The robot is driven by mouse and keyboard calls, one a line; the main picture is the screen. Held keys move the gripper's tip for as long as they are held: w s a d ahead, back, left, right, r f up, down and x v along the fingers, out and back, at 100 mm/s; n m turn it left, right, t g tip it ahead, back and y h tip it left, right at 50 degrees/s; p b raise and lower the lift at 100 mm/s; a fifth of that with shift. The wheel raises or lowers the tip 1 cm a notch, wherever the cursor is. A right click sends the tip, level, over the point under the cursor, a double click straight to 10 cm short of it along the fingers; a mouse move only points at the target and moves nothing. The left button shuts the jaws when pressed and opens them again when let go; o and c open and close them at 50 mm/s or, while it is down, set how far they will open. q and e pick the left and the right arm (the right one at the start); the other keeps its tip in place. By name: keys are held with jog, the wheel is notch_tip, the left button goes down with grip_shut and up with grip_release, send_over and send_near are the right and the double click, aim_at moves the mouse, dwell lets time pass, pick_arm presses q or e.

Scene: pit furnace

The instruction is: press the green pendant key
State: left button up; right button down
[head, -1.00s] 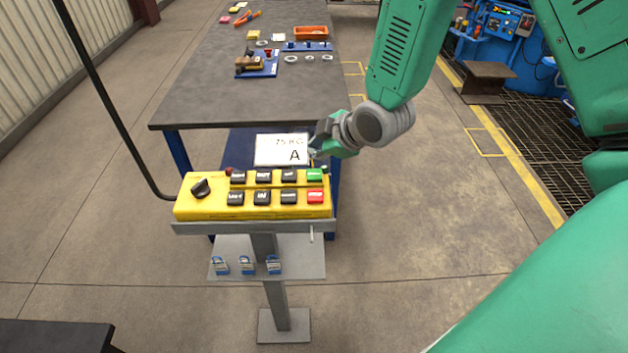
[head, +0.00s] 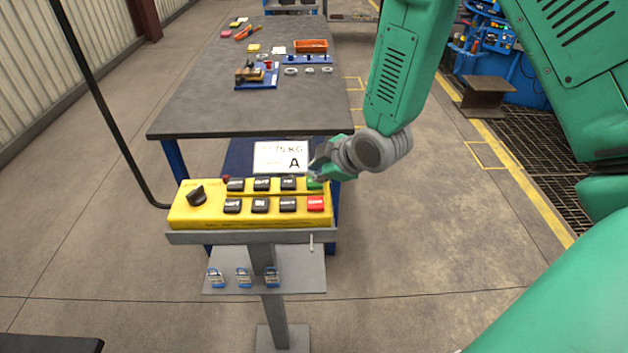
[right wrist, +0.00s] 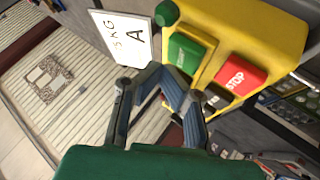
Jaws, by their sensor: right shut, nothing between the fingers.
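The yellow pendant box (head: 185,213) lies on a grey stand, with a black rotary knob at its left and two rows of keys. The green pendant key (head: 314,185) is at the right end of the far row, with the red STOP key (head: 316,203) in front of it. My right gripper (head: 316,173) is shut and empty, its tips at the far edge of the green key and partly covering it. In the right wrist view the fingertips (right wrist: 165,74) are beside the green key (right wrist: 187,53); I cannot tell if they touch it. My left gripper is out of view.
A white sign (head: 281,157) marked A stands behind the box. Black keys (head: 288,183) sit left of the green one. A dark workbench (head: 240,110) lies beyond.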

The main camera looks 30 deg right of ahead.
jog(key=shift+f, duration=0.15)
dwell(0.7)
jog(key=shift+a+f, duration=0.1)
jog(key=shift+f, duration=0.15)
jog(key=shift+f+b, duration=0.45)
jog(key=shift+b, duration=0.05)
dwell(0.6)
jog(key=shift+r, duration=0.1)
jog(key=shift+r+p, duration=0.8)
jog(key=shift+r, duration=0.1)
notch_tip(320, 180, up, 5)
jog(key=p, duration=0.4)
